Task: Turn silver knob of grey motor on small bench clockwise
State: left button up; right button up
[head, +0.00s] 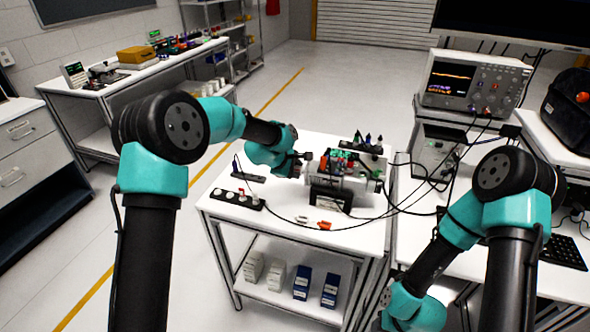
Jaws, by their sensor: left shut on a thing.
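The grey motor (352,184) sits on the small white bench (285,222), with a dark block in front of it and a green circuit board on top. My left gripper (303,164) is at the motor's left end, shut on the silver knob. The knob is hidden behind the fingers, so its turn angle cannot be read. My right arm comes down at the lower right, and its gripper is out of the frame.
A power strip (238,200) lies on the bench's left side. Small orange parts (324,225) lie near the front. Black cables run from the motor to the right, towards the oscilloscope (470,82). Screwdrivers (367,141) stand at the back.

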pick_arm(q)
jog(key=shift+m+t+h, duration=0.3)
jog(key=shift+t, duration=0.7)
jog(key=o, duration=0.9)
jog(key=shift+s, duration=0.1)
jog(key=v, duration=1.7)
jog(key=shift+s+a+r, duration=0.1)
jog(key=shift+a, duration=0.05)
